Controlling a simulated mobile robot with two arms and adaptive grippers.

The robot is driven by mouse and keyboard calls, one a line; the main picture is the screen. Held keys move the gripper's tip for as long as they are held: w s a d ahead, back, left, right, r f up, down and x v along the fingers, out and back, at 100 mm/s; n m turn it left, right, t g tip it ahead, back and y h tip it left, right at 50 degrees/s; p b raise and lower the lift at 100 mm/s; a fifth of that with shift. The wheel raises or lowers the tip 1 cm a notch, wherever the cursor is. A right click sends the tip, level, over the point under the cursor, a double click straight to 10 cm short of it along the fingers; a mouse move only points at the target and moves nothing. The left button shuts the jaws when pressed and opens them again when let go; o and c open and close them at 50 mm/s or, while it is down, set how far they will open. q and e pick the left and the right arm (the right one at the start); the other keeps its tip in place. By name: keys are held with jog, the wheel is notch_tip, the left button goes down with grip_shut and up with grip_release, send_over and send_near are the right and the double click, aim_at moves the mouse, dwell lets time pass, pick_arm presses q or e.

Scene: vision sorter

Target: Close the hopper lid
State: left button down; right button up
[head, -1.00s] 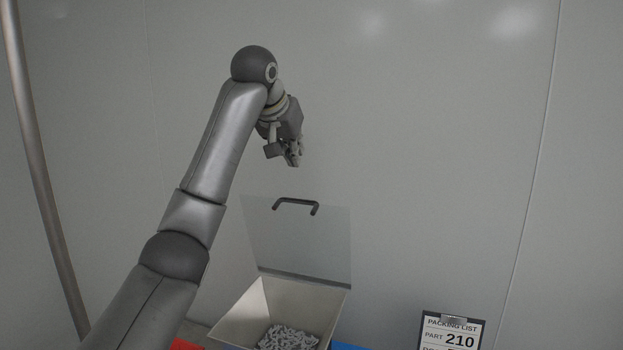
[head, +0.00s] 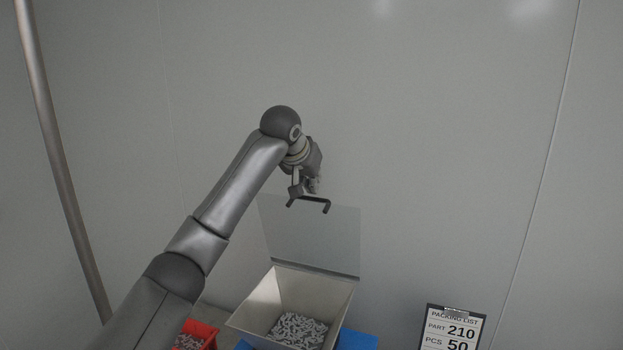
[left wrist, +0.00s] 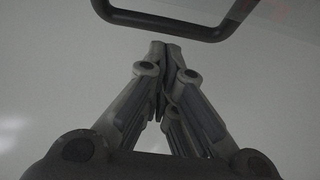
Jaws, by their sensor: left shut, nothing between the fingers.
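The hopper (head: 258,312) is a pale, open-topped box holding a heap of small grey parts (head: 297,330). Its clear lid (head: 320,240) stands open, upright at the back edge. A dark bar handle (head: 312,201) sits at the lid's top edge; it also shows across the top of the left wrist view (left wrist: 165,27). My left gripper (head: 313,188) is behind or just above the handle in the head view. In the left wrist view its fingers (left wrist: 165,48) are together and empty, their tips just below the handle. I cannot tell whether they touch it. My right gripper is out of view.
A red bin (head: 205,333) with small parts stands left of the hopper. A blue surface (head: 357,341) shows at its lower right. A packing list sign (head: 454,325) stands at the right. A plain grey wall is behind, and a pole (head: 62,165) is at the left.

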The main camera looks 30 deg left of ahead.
pick_arm(q)
jog(key=shift+s+d+f, duration=0.1)
jog(key=shift+s+f, duration=0.1)
jog(key=shift+f, duration=0.05)
dwell(0.3)
